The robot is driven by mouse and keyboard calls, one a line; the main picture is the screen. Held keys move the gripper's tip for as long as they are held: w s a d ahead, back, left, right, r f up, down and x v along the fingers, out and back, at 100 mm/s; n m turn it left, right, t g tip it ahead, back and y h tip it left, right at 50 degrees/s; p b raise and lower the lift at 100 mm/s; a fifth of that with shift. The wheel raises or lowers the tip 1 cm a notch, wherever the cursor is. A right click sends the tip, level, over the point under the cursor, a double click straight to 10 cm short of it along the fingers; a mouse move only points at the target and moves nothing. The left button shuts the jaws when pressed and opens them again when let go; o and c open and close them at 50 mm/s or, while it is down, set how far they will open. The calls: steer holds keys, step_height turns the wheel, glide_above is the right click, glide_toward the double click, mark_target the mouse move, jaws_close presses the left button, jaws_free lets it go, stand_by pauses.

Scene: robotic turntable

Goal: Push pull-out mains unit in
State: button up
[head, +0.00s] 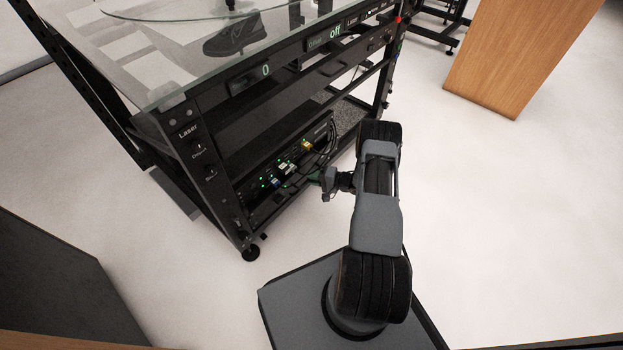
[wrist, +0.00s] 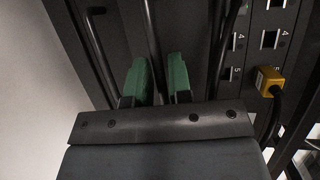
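The black turntable rack (head: 165,130) stands at the left in the head view, and its lower bay holds a dark unit with several small green lights and plugged cables (head: 262,183). I cannot tell for sure which part is the pull-out mains unit or how far out it sits. My gripper (head: 327,181) is low at the rack's front, by the cables. In the wrist view my gripper (wrist: 160,78) shows two green fingers with a narrow gap. A dark bar or cable (wrist: 152,40) runs up at the gap; contact is not clear.
The glass turntable top (head: 170,50) carries a dark shoe (head: 235,36). A yellow plug (wrist: 268,80) sits beside numbered sockets right of the fingers. A wooden panel (head: 520,55) stands at the upper right. The pale floor (head: 510,220) at right is clear.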

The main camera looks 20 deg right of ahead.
steer(key=shift+w+a, duration=0.25)
steer(key=shift+w, duration=0.05)
jaws_close()
stand_by(0.3)
